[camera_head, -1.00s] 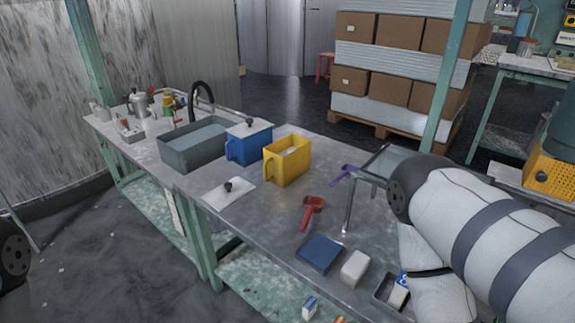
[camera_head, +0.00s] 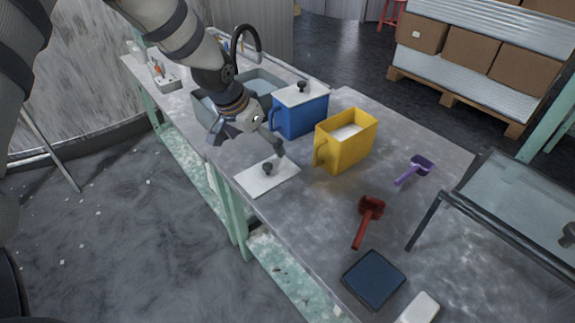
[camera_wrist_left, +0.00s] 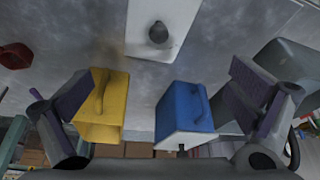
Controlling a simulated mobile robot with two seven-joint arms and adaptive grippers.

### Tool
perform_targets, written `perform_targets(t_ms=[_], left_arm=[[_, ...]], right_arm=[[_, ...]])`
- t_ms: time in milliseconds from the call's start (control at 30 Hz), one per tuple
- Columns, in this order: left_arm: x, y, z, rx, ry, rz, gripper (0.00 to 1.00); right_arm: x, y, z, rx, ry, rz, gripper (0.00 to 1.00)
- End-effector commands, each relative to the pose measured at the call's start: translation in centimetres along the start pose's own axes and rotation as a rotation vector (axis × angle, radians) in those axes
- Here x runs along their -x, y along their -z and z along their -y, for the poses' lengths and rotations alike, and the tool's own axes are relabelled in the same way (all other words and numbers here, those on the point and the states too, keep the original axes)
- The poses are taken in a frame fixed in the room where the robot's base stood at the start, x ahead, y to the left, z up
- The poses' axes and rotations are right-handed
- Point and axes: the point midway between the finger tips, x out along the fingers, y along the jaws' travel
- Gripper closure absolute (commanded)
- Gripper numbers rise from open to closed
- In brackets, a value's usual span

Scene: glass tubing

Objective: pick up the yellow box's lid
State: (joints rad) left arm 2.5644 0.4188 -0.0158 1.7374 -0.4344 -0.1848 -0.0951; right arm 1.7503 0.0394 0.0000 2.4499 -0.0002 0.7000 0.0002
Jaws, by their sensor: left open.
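The lid is a white rectangular plate (camera_head: 252,182) with a black round knob (camera_head: 267,168), lying flat on the table near its front edge. The yellow box (camera_head: 345,142), with a side handle, stands open behind and right of it; pale contents show inside. My left gripper (camera_head: 247,142) is open and empty, above the table just behind the lid. In the left wrist view the lid (camera_wrist_left: 143,38) and its knob (camera_wrist_left: 158,32) are at the top centre, beyond the spread fingers (camera_wrist_left: 160,95); the yellow box (camera_wrist_left: 103,102) is left of centre. My right gripper is out of view.
A blue box (camera_head: 300,116) with its white lid on stands left of the yellow box, near a grey sink basin (camera_head: 262,80). A red scoop (camera_head: 370,208), purple scoop (camera_head: 415,168), dark blue slab (camera_head: 374,279) and glass-topped stand (camera_head: 520,205) are to the right.

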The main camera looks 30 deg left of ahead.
Motion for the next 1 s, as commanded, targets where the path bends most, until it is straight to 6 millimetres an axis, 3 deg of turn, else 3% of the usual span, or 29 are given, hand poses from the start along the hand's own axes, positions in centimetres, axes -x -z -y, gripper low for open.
perform_targets(t_ms=[33,100,267,500,767,833,1000], left_arm=[[-2.2,-0.8,-0.1,0.001,-0.002,0.019,0.00],[-3.8,-0.8,-0.1,0.002,-0.003,0.018,0.00],[-5.6,-0.7,-0.1,0.002,-0.003,0.013,0.00],[-10.0,-1.2,0.0,0.002,-0.003,0.013,0.00],[-10.4,-0.9,0.0,0.002,-0.002,0.006,0.00],[-10.3,-0.9,0.0,0.002,-0.002,0.006,0.09],[-10.3,-0.9,0.0,0.002,-0.002,0.006,0.48]], right_arm=[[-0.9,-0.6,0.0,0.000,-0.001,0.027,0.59],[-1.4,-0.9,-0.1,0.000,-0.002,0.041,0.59],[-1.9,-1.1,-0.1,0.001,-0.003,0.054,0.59],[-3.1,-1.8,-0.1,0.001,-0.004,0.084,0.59],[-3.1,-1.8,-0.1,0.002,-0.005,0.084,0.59],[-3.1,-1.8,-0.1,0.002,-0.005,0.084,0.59],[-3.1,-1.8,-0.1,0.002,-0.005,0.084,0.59]])
